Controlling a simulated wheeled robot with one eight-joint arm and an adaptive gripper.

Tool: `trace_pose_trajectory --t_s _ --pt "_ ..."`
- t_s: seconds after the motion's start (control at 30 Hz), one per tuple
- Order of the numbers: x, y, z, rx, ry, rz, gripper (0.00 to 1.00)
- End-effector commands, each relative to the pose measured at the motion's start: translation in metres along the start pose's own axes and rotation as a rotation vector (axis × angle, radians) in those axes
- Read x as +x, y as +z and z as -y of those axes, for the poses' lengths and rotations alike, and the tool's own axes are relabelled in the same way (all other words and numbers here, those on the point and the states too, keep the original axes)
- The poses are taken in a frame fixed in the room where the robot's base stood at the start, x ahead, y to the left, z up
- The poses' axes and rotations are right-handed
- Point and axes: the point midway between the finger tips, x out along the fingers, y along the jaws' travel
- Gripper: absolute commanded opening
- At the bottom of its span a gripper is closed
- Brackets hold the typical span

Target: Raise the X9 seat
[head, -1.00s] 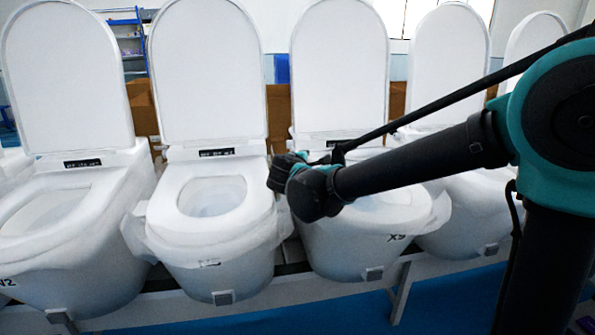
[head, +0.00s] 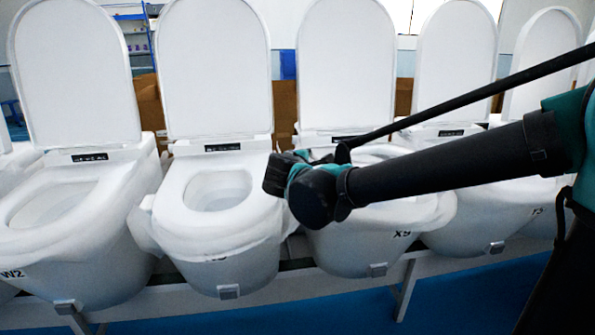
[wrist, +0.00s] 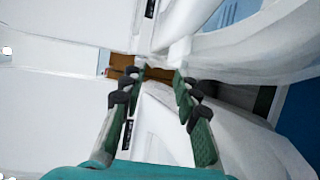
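The X9 toilet (head: 372,247) stands in the middle of the row, its label at the front right of the bowl. Its lid (head: 347,70) is upright. Its seat (head: 376,152) appears lowered on the bowl, mostly hidden behind my arm. My gripper (head: 274,176) is near the left edge of the X9 bowl, over the gap beside the neighbouring toilet. In the wrist view my gripper (wrist: 160,82) is open, its two fingers apart with nothing held. A white ring and bowl (wrist: 240,45) show at the upper right there; I cannot tell which toilet it is.
A neighbouring toilet (head: 225,245) with raised lid and lowered seat stands close on the left. Another toilet (head: 470,225) stands on the right. A brown panel (head: 280,108) runs behind the row. A white rail (head: 350,288) carries the toilets, with blue floor in front.

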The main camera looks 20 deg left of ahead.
Motion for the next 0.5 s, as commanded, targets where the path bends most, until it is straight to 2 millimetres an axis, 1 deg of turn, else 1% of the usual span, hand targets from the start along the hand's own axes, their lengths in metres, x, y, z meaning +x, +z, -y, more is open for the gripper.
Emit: trace_pose_trajectory --t_s 0.5 --pt "-0.033 0.0 0.002 0.001 -0.001 -0.001 0.31"
